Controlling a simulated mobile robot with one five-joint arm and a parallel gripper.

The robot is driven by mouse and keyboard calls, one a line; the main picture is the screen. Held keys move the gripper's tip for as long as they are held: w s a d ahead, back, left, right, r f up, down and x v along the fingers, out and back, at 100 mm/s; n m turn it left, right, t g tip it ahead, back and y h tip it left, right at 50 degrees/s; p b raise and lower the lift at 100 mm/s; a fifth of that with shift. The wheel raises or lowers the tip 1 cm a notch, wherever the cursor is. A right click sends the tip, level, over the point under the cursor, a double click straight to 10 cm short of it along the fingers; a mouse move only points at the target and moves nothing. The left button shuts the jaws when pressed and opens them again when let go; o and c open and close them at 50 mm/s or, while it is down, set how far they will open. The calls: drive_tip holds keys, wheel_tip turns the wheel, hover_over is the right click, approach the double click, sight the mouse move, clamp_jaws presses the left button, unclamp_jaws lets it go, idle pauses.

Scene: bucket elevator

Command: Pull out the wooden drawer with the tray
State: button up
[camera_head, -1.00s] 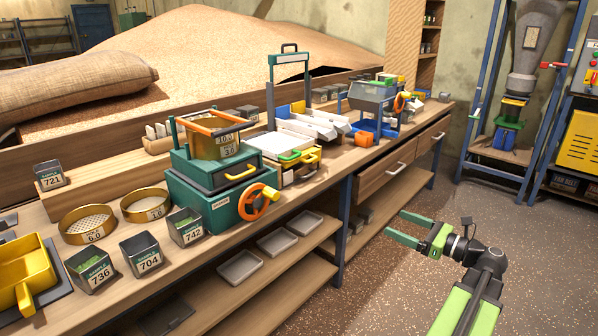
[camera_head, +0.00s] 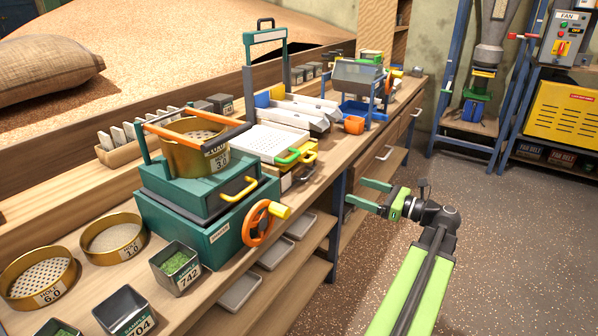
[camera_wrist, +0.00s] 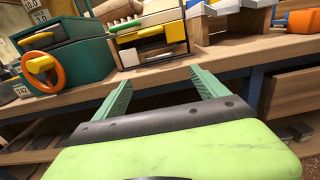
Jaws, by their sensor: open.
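Two wooden drawers with pale handles sit under the bench top in the head view: a nearer drawer (camera_head: 371,168) and a farther drawer (camera_head: 408,124). Both look shut, and no tray shows inside them. On the bench, a wooden-framed unit (camera_wrist: 146,55) with white, yellow and dark fronts has a grey handle low down; the head view shows its perforated white top (camera_head: 268,142) and green and yellow handles. My gripper (camera_head: 355,191) is open and empty, in front of the bench edge. In the wrist view its fingers (camera_wrist: 160,78) point at the bench edge, below that unit, apart from it.
A teal sieve machine (camera_head: 205,212) with an orange handwheel stands left on the bench, near sieves and sample cups. Grey trays (camera_head: 240,292) lie on the lower shelf. A blue bench leg (camera_head: 336,215) is near my gripper. The speckled floor at right is clear.

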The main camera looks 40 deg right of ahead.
sight(311, 175)
drive_tip(key=x, duration=1.7)
drive_tip(key=shift+w+a, duration=0.2)
drive_tip(key=shift+w, duration=0.1)
